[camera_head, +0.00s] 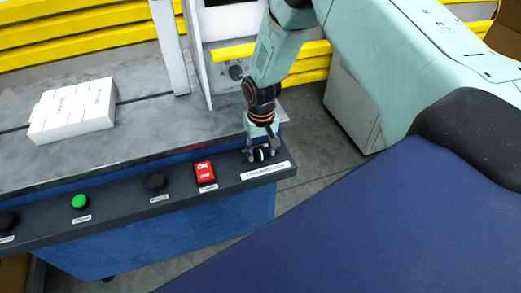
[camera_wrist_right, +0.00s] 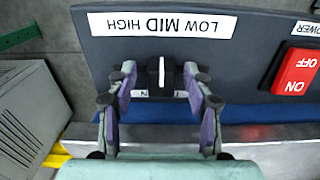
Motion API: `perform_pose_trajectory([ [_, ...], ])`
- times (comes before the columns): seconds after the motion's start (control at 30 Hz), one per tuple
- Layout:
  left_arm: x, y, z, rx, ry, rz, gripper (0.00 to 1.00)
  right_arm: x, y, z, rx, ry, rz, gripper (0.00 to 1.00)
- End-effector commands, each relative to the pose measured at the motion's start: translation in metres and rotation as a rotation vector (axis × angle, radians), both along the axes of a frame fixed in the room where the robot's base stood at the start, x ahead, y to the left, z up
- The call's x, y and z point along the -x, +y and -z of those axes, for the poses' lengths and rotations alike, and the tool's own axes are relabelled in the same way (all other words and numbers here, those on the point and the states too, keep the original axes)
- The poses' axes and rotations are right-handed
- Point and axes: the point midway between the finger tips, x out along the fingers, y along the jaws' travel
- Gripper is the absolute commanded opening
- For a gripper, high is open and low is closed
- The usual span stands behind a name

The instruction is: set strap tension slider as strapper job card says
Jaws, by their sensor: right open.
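The slider knob (camera_wrist_right: 161,72), black with a white mark, sits on the dark panel in the right wrist view. Its label (camera_wrist_right: 162,24) reads LOW, MID and HIGH upside down; the mark lines up roughly with MID. My right gripper (camera_wrist_right: 160,88) is open, with a finger on each side of the knob and gaps showing between. In the head view my right gripper (camera_head: 262,153) is at the panel's right end. A sheet (camera_head: 234,72) with a letter A and a round mark shows behind my arm; whether it is the job card I cannot tell. My left gripper is out of view.
On the same panel (camera_head: 120,202) are a red ON/OFF switch (camera_head: 205,172), a black knob (camera_head: 155,182) and a green button (camera_head: 79,201). Yellow rails (camera_head: 75,28) run behind.

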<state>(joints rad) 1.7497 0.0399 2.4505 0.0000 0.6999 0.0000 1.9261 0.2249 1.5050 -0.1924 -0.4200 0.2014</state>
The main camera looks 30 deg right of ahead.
Motion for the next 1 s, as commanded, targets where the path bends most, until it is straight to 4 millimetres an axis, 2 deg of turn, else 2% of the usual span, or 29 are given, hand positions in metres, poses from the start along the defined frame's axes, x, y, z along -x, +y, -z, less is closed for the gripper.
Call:
perform_pose_trajectory([
  [0.23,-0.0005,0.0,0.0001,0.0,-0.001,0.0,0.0,-0.0022,0.0014,0.0008,0.0,-0.001,-0.001,0.51],
  [0.83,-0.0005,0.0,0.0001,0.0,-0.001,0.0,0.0,-0.0024,0.0012,0.0007,0.0,-0.002,-0.001,0.0],
  [1.0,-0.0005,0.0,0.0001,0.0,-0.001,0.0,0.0,-0.0028,0.0011,0.0008,0.0,-0.004,-0.001,0.0],
])
